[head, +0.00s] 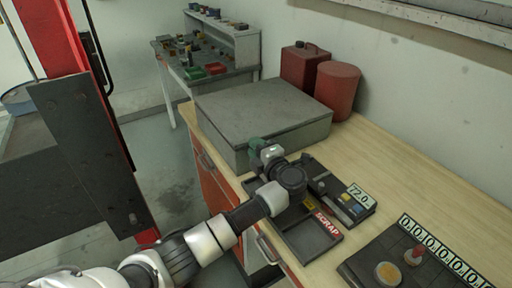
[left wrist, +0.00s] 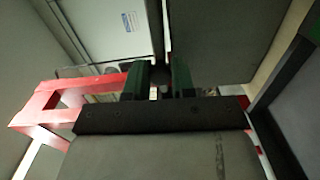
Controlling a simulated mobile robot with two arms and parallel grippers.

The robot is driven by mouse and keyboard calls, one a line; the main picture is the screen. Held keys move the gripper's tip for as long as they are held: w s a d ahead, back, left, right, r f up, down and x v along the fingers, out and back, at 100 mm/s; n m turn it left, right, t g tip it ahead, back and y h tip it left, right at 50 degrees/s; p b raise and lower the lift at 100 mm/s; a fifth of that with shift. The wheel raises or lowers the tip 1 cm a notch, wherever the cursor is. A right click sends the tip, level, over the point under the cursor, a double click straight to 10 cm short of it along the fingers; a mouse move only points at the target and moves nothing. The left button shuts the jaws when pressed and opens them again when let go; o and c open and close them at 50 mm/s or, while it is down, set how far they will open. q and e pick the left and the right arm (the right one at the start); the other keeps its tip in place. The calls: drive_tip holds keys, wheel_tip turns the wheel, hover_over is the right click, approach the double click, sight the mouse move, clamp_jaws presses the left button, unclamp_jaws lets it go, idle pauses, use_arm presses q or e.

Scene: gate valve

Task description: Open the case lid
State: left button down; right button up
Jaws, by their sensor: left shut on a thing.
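The grey metal case (head: 265,92) stands on the wooden bench in the head view, and its flat lid lies closed. My left gripper (head: 257,148) is at the front side of the case, near its right front part. In the left wrist view the two dark green fingers (left wrist: 159,82) are close together, shut on a small dark part (left wrist: 158,74) at the case front. The gripper hides most of that part, so I cannot tell its exact shape. My right gripper is in neither view.
A red post (head: 62,50) rises at the left.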

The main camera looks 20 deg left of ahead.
use_arm(q)
drive_tip(key=w+d+r+m+p, duration=0.2)
drive_tip(key=r+m+p, duration=0.1)
drive_tip(key=r+p, duration=0.4)
drive_tip(key=w+d+r+m+p, duration=0.2)
drive_tip(key=r+p, duration=0.5)
drive_tip(key=r, duration=0.4)
drive_tip(key=shift+w+r+m+p, duration=0.35)
drive_tip(key=shift+w+m, duration=0.25)
drive_tip(key=shift+m, duration=0.3)
drive_tip(key=c, duration=0.9)
unclamp_jaws()
drive_tip(key=shift+f, duration=0.1)
